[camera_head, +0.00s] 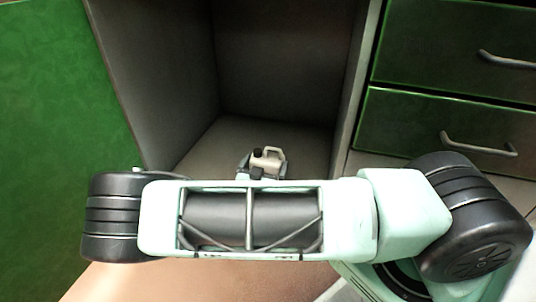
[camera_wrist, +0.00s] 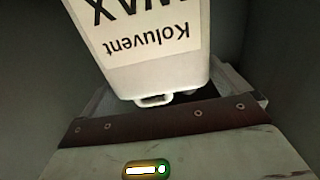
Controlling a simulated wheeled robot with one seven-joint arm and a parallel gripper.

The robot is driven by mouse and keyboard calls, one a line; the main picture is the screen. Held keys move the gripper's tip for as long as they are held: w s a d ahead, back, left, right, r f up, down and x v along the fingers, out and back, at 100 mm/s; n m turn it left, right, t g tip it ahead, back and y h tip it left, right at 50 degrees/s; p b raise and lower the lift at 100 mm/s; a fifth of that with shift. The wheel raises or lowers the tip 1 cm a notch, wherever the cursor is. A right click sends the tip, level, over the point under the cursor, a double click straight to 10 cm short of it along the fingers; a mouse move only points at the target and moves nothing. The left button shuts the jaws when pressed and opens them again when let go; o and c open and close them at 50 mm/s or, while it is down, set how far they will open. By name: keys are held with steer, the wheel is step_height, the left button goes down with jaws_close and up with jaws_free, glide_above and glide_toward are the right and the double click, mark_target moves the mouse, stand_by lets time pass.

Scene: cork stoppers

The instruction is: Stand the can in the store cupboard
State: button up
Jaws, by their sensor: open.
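The can (camera_head: 270,161) is white with a dark cap and a loop handle. In the head view it shows inside the open store cupboard (camera_head: 215,140), just beyond my arm. In the wrist view the can (camera_wrist: 150,50) fills the upper middle, its label "Koluvent WAX" upside down. My forearm hides most of the gripper. Whether the jaws touch the can, and whether its base rests on the cupboard floor, I cannot tell.
A green door or panel (camera_head: 60,120) stands at the left of the cupboard opening. Green drawers (camera_head: 430,120) with grey handles are at the right. The cupboard floor behind the can looks clear, with dark walls on both sides.

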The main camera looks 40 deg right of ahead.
steer(key=p+v, duration=0.2)
steer(key=v, duration=0.4)
steer(key=shift+s+a+r, duration=0.15)
steer(key=shift+a, duration=0.05)
steer(key=s+a+f+n+g+y, duration=0.2)
steer(key=a+g+y, duration=0.2)
steer(key=a+y, duration=0.7)
steer(key=s+a+r+n+g+y, duration=0.4)
steer(key=a+r, duration=0.3)
steer(key=a, duration=0.5)
steer(key=s+a+r+n+g+y, duration=0.25)
steer(key=s+r+n, duration=0.25)
steer(key=s+r, duration=0.45)
steer(key=s+d+r+n+h, duration=0.2)
steer(key=s+d+r+n, duration=0.5)
steer(key=s+r, duration=0.2)
steer(key=shift+d+r+h, duration=0.25)
steer(key=shift+d+h, duration=0.05)
steer(key=shift+h, duration=0.05)
